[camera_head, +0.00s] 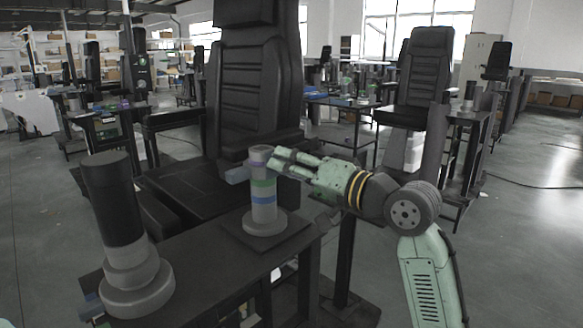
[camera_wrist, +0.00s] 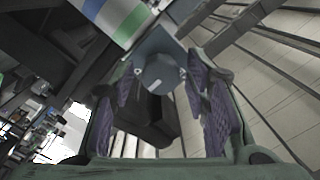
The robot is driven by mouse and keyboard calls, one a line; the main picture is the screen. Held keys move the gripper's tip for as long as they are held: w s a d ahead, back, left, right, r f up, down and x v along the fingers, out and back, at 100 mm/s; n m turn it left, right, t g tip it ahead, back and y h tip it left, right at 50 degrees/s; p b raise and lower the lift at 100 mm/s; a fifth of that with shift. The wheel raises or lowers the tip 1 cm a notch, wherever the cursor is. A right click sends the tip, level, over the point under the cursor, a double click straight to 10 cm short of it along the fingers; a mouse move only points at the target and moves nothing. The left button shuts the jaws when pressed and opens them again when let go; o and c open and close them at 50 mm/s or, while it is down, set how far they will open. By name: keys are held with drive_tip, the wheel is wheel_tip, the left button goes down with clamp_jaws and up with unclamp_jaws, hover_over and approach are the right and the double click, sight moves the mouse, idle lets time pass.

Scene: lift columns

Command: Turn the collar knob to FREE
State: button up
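A lift column (camera_head: 264,205) with grey, blue, green and purple bands stands upright on a dark table. The wrist view shows its blue, white and green bands (camera_wrist: 112,18) at the top. A grey round knob (camera_wrist: 160,74) sticks out from a grey-blue collar block on the column. My gripper (camera_head: 274,160) is at the right side of the column's upper part. In the wrist view its purple-padded fingers (camera_wrist: 160,78) stand apart on either side of the knob, which looks close to the fingertips. I cannot tell whether either pad touches it. No FREE marking is readable.
A second column (camera_head: 120,225) with a black upper part and a wide grey base stands at the left of the table (camera_head: 215,270). A black seat (camera_head: 255,80) is close behind the banded column. Open floor (camera_head: 510,230) lies to the right.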

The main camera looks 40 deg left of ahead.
clamp_jaws()
idle(0.3)
drive_tip(key=shift+s+n+t+b, duration=0.1)
drive_tip(key=shift+n+t+b, duration=0.2)
drive_tip(key=shift+n+b, duration=5.6)
drive_tip(key=n+p, duration=0.5)
drive_tip(key=n, duration=0.1)
drive_tip(key=shift+r, duration=0.1)
